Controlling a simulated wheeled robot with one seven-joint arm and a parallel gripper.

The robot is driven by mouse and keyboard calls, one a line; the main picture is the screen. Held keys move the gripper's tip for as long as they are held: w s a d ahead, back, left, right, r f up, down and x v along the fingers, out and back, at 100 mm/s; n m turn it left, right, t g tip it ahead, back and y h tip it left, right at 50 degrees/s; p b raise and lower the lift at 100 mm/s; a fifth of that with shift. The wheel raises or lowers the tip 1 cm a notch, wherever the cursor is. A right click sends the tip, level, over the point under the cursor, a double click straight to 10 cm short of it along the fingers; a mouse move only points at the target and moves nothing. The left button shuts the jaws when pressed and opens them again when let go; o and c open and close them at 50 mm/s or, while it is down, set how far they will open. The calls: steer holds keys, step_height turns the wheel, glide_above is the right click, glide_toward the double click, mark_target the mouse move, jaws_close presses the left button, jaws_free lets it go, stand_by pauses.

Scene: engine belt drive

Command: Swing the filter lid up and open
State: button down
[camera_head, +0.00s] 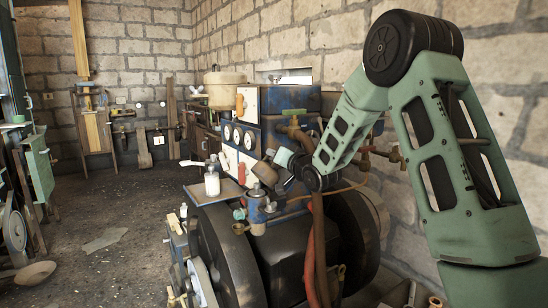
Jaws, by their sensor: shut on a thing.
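The filter appears to be the small blue upright cylinder (257,208) on top of the dark engine (275,262). A brownish, tilted round piece (266,172), which looks like the filter lid, sits just above and to the right of it. My gripper (279,172) reaches in from the right and meets this piece at its right side. It looks shut on the lid. The fingertips are small and partly hidden, and I cannot make out the hinge or exactly how far the lid is raised.
A white bottle (212,184) stands on a small tray (198,196) left of the filter. A blue gauge panel (238,138) rises behind. A large dark flywheel (226,258) is in front, and brown and red hoses (318,250) hang to the right. Open floor (110,205) lies left.

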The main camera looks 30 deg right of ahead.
steer(key=shift+d+f, duration=0.15)
steer(key=shift+f, duration=0.05)
steer(key=c, duration=1.5)
jaws_free()
steer(key=s+b, duration=0.2)
steer(key=s, duration=1.5)
steer(key=shift+s, duration=0.25)
steer(key=shift+c, duration=0.2)
